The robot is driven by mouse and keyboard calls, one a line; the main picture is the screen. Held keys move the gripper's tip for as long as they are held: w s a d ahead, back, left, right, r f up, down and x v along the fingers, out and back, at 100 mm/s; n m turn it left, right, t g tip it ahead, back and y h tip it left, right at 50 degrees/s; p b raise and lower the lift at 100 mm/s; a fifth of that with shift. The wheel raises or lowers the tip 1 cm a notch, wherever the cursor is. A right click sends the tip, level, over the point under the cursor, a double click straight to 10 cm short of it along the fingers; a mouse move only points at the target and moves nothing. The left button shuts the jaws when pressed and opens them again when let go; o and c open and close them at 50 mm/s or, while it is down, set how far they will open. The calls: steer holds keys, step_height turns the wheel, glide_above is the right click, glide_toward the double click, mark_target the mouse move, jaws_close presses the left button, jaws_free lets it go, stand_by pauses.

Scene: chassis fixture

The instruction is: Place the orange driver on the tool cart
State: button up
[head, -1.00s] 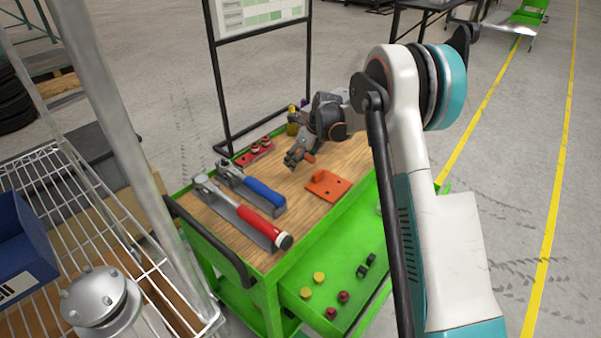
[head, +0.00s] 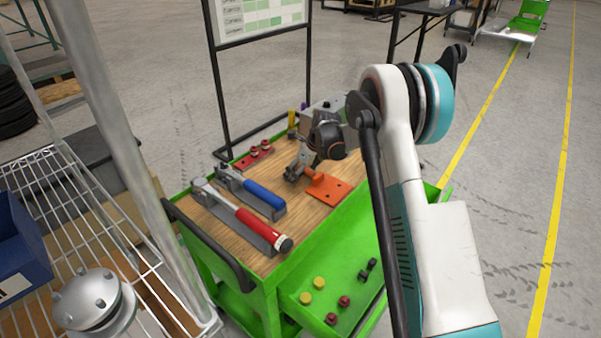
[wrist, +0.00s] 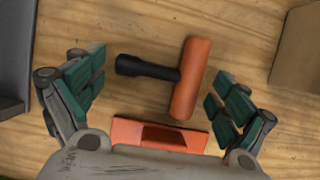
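The orange driver (wrist: 190,80) shows in the wrist view as an orange cylinder with a black part sticking out to the left. Its orange part also shows in the head view (head: 313,175), above the wooden top of the green tool cart (head: 225,232). My gripper (wrist: 156,78) is open, with one finger left of the driver and one right of it. Neither finger visibly touches it. In the head view my gripper (head: 297,172) is low over the cart top, partly covering the driver. Whether the driver rests on the wood cannot be told.
An orange plate with holes (head: 334,191) lies beside the driver. A red-handled tool (head: 258,225) and a blue-handled tool (head: 262,195) lie at the cart's near left. A red tray (head: 254,157) is at the back. A lower green tray (head: 340,270) holds small knobs. A wire rack (head: 95,235) stands left.

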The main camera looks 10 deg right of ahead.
steer(key=shift+r, duration=0.15)
steer(key=p+v, duration=0.4)
steer(key=v, duration=0.8)
steer(key=s+a+r+n+t+h, duration=0.1)
steer(key=s+a+r+n+t, duration=0.15)
steer(key=s+r+n, duration=1.3)
steer(key=s+a+n+t+h, duration=0.1)
steer(key=s+n, duration=1.2)
steer(key=s, duration=1.4)
steer(key=shift+a+h, duration=0.4)
steer(key=shift+a, duration=0.1)
steer(key=shift+r, duration=0.15)
